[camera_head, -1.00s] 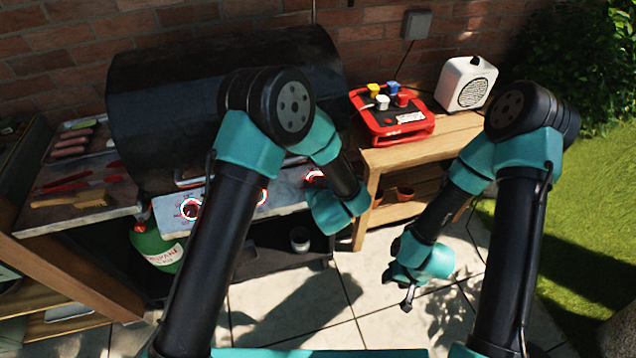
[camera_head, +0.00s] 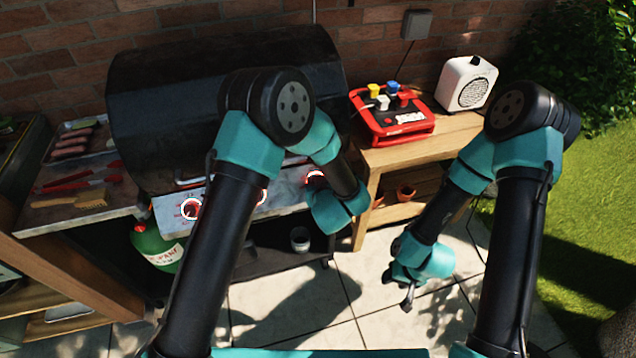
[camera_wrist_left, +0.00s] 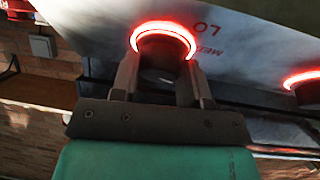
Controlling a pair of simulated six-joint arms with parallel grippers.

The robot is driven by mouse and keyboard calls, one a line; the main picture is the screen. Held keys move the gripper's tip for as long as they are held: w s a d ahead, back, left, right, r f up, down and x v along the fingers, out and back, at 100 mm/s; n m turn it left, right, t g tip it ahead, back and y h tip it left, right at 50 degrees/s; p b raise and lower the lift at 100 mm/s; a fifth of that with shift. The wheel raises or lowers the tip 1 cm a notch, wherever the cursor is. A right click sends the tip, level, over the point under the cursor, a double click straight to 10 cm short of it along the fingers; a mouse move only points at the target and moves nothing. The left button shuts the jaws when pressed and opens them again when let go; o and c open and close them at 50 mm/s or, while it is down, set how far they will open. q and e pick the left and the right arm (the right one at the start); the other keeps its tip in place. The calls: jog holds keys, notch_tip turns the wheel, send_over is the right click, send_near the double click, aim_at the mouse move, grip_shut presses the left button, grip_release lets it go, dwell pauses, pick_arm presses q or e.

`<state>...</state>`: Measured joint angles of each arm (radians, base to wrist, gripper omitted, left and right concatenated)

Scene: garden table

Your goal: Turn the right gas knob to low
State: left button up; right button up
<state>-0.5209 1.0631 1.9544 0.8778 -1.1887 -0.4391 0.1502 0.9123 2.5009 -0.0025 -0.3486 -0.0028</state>
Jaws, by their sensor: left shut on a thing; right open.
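The right gas knob (camera_head: 314,176), with a glowing ring, shows at the right end of the grill's front panel (camera_head: 290,188) in the head view, partly hidden by my left arm. In the left wrist view, the fingers of my left gripper (camera_wrist_left: 163,82) are shut on the dark body of this knob (camera_wrist_left: 160,32), one on each side. Its ring glows red against the panel, with "LO" and part of another word printed beside it. The knob's pointer cannot be made out. My right gripper (camera_head: 408,291) is open and empty, low above the paving.
Two other ringed knobs, the left one (camera_head: 190,209) and the middle one (camera_head: 262,195), sit on the panel. A green gas bottle (camera_head: 157,249) stands below. A wooden bench (camera_head: 440,142) with a red box (camera_head: 392,125) and white speaker (camera_head: 466,83) stands right of the grill.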

pick_arm(q)
jog(key=shift+n, duration=0.4)
jog(key=n+y, duration=0.2)
jog(key=n, duration=0.1)
jog(key=shift+d+n+g, duration=0.15)
jog(key=shift+n+g, duration=0.15)
jog(key=shift+n, duration=0.1)
jog(key=n+g+y, duration=0.1)
jog(key=n, duration=0.3)
jog(key=n+g+y, duration=0.1)
jog(key=n, duration=0.3)
jog(key=shift+w+r, duration=0.1)
jog(key=shift+d+n+g+y, duration=0.1)
jog(key=shift+n+g+y, duration=0.25)
jog(key=shift+n, duration=0.8)
jog(key=shift+n+g+y, duration=0.15)
jog(key=shift+n+g, duration=0.4)
jog(key=shift+n, duration=0.6)
jog(key=shift+r, duration=0.1)
jog(key=o, duration=0.9)
